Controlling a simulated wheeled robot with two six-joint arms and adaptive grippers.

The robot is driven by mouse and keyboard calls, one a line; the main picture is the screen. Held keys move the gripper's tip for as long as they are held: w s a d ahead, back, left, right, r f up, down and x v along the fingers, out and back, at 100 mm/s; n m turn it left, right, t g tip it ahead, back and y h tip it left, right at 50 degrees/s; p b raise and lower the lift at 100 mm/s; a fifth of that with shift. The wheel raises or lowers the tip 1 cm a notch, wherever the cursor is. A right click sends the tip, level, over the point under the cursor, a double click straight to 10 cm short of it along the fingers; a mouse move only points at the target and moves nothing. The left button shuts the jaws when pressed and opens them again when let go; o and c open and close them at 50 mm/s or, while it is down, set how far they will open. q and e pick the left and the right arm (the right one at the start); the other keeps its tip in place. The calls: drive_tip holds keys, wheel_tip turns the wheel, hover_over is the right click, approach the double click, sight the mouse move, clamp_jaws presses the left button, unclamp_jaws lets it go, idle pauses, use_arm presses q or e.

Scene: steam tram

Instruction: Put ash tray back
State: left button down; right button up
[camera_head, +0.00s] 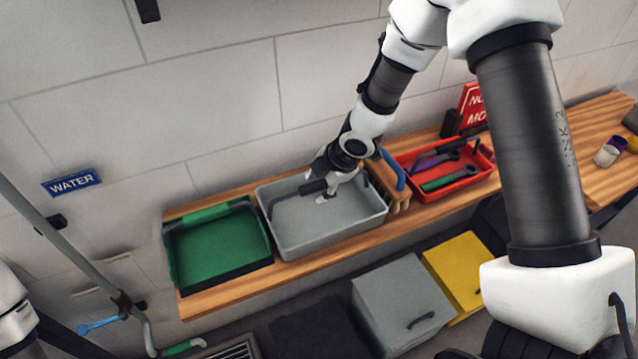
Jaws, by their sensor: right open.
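A green tray (222,252) with a dark front edge sits at the left end of the wooden shelf. A grey open tray (330,236) stands right beside it. No label shows which one is the ash tray. My right gripper (322,190) is open over the grey tray, reaching down inside its rim near the back. A dark handle-like piece (312,187) shows by the fingers; I cannot tell whether they touch it. My left gripper is out of view.
A wooden brush (386,184) with a blue handle stands right of the grey tray, then a red tray (462,184) with tools. A grey box (400,298) and yellow box (463,268) are below. A pipe (85,250) rises at left, near a WATER sign (72,182).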

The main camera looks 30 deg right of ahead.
drive_tip(key=p+v, duration=0.3)
drive_tip(key=v, duration=0.8)
drive_tip(key=shift+s+r, duration=0.15)
drive_tip(key=shift+r, duration=0.2)
drive_tip(key=shift+d, duration=0.15)
